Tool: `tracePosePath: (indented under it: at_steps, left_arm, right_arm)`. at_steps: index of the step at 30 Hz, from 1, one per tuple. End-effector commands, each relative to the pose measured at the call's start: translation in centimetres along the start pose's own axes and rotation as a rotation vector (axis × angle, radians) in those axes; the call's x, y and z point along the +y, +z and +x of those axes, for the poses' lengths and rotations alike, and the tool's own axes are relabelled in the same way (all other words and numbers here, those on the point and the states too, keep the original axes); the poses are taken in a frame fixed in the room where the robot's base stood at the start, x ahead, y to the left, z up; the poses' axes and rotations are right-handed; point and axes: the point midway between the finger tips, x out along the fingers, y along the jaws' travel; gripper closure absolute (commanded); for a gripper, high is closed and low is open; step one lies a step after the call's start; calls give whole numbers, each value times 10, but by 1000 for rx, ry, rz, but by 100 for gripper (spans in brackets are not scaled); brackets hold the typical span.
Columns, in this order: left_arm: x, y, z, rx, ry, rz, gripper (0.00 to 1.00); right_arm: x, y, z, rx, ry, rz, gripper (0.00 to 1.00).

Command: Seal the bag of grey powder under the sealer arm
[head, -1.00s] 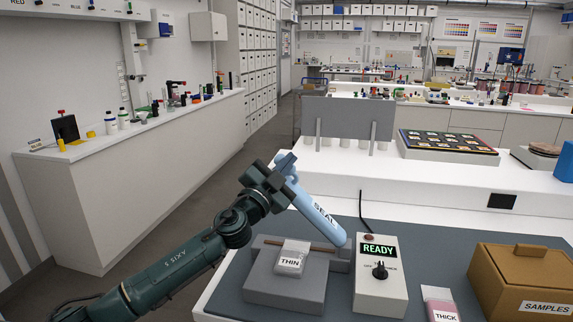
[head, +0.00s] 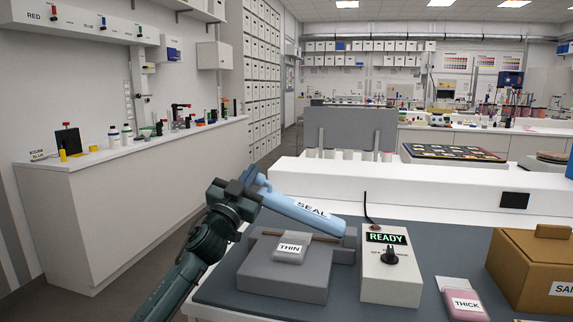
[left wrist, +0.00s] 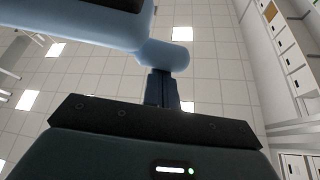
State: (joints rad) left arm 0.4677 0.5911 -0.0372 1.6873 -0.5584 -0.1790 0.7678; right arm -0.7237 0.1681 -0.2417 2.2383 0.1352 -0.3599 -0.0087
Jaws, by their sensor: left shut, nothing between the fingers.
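The sealer arm (head: 300,210), light blue and marked SEAL, tilts up to the left from its hinge, above the sealer's brown strip (head: 310,237). The small bag of grey powder (head: 288,257), labelled THIN, lies on the grey sealer base (head: 283,280), its upper end at the strip. A gap shows between arm and bag. My left gripper (head: 258,186) is shut and empty at the arm's raised left end. In the left wrist view its closed fingers (left wrist: 162,90) meet the rounded blue handle (left wrist: 165,55); firm contact is hard to tell. My right gripper is out of view.
The control box (head: 390,280) right of the sealer shows READY and has a black dial. A pink bag labelled THICK (head: 465,305) and a brown samples box (head: 535,265) stand farther right. A white ledge (head: 420,200) runs behind the mat.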

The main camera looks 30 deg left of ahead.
Motion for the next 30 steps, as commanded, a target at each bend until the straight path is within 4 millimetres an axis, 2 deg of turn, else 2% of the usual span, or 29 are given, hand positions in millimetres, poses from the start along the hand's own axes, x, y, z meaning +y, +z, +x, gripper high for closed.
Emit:
tracePosePath:
  at_steps: [1,3,12,30]
  left_arm:
    - [2,14,-7,-2,-16,-32,100]
    - [0,23,-12,-2,-36,-67,100]
    - [-6,46,-24,-2,-41,-73,100]
    - [-7,50,-27,-1,-39,-72,100]
  right_arm:
    - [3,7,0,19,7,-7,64]
    - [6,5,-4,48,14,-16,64]
    - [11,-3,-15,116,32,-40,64]
    - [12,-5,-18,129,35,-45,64]
